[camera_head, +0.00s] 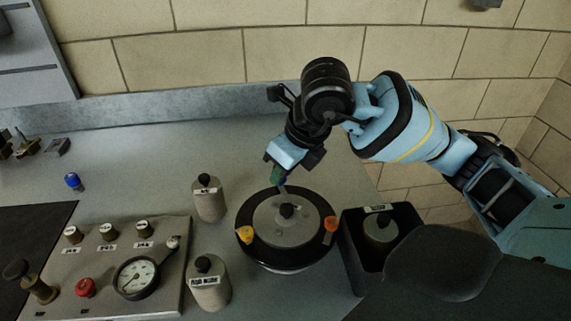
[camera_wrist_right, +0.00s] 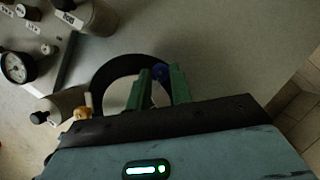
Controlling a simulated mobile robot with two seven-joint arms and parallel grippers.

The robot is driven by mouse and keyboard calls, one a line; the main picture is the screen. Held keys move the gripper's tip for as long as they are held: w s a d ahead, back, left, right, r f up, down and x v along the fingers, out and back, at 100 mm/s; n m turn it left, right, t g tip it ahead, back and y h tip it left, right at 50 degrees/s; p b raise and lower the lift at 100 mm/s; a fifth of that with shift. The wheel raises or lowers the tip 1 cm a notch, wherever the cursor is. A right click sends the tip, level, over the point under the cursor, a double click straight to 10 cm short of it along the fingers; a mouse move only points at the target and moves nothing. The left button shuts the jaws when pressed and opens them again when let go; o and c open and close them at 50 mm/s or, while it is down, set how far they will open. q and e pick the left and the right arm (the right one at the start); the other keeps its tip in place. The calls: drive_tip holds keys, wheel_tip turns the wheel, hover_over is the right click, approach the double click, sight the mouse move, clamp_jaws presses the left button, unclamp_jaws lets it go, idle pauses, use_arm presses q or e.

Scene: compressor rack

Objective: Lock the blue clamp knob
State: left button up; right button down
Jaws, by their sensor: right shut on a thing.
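A round vessel with a black rim (camera_head: 253,257) and a grey lid (camera_head: 305,228) stands on the counter. Its yellow knob (camera_head: 245,235) is at the left front and its orange knob (camera_head: 332,224) at the right. My right gripper (camera_head: 279,179) reaches down to the back of the rim. In the right wrist view, its green fingers (camera_wrist_right: 161,88) are shut on the blue clamp knob (camera_wrist_right: 161,72), which shows partly between and behind them. In the head view the fingers mostly hide this knob. My left gripper is out of view.
Two grey canisters (camera_head: 209,201) (camera_head: 209,287) stand left of the vessel. A black bin (camera_head: 354,246) with a canister is close on its right. A gauge panel (camera_head: 108,262) and a small loose blue object (camera_head: 72,181) are further left. Free counter lies behind the canisters.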

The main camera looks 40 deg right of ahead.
drive_tip(key=shift+a+m+h, duration=0.1)
drive_tip(key=shift+m+h, duration=0.3)
drive_tip(key=shift+m, duration=0.7)
drive_tip(key=c, duration=1.3)
unclamp_jaws()
drive_tip(key=shift+o, duration=0.2)
drive_tip(key=shift+r+p, duration=0.1)
drive_tip(key=shift+p, duration=0.2)
drive_tip(key=v, duration=0.7)
drive_tip(key=shift+s+r+p, duration=0.2)
drive_tip(key=shift+r+p, duration=0.1)
drive_tip(key=shift+p, duration=0.05)
